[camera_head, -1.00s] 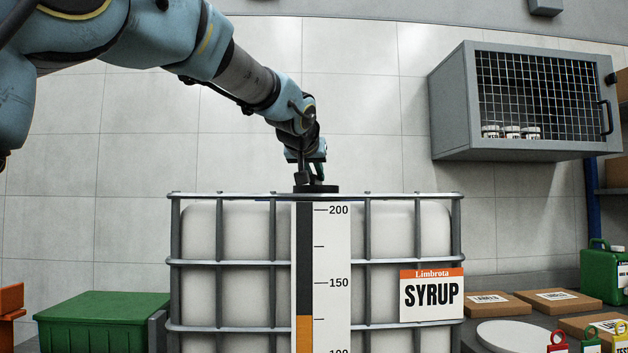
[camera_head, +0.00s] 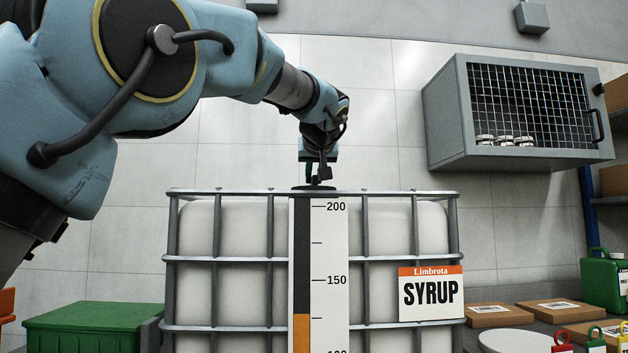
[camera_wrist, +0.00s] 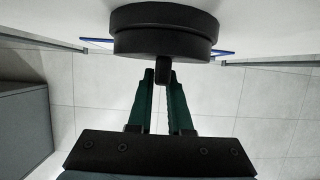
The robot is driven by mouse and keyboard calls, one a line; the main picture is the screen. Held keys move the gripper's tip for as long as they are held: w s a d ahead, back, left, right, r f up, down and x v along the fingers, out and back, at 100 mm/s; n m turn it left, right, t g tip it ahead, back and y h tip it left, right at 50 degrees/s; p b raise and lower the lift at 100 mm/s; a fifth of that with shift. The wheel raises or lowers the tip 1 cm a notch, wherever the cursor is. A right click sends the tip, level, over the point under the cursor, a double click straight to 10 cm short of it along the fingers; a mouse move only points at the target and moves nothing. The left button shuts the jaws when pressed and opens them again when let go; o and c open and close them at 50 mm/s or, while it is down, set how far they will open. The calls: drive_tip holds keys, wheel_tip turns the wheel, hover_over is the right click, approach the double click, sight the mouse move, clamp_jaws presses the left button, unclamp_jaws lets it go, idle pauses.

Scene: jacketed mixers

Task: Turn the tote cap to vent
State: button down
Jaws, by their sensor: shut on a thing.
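The syrup tote is a white tank (camera_head: 240,232) inside a grey cage, with a level scale and a "Limbrota SYRUP" label on its front. Its black round cap (camera_head: 318,187) sits on top, seen edge-on in the head view. In the wrist view the cap (camera_wrist: 163,32) fills the top middle, with a short dark stub (camera_wrist: 163,68) sticking out from it. My gripper (camera_head: 318,173) points down at the cap from above. In the wrist view the green fingers of my gripper (camera_wrist: 163,76) are shut on the stub. No cap markings are visible.
A grey mesh-front cabinet (camera_head: 440,108) with several small jars hangs at the upper right. A green bin (camera_head: 90,328) stands left of the tote. Boxes (camera_head: 497,314), a green canister (camera_head: 605,282) and coloured tags lie at the right. The space above the tote is free except for my arm.

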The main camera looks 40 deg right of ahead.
drive_tip(key=shift+f, duration=0.15)
drive_tip(key=c, duration=0.8)
unclamp_jaws()
drive_tip(key=shift+c, duration=0.2)
drive_tip(key=b+v, duration=0.2)
drive_tip(key=v, duration=0.8)
drive_tip(key=shift+s+a+r+b, duration=0.25)
drive_tip(key=shift+r+b, duration=0.05)
drive_tip(key=shift+b, duration=0.05)
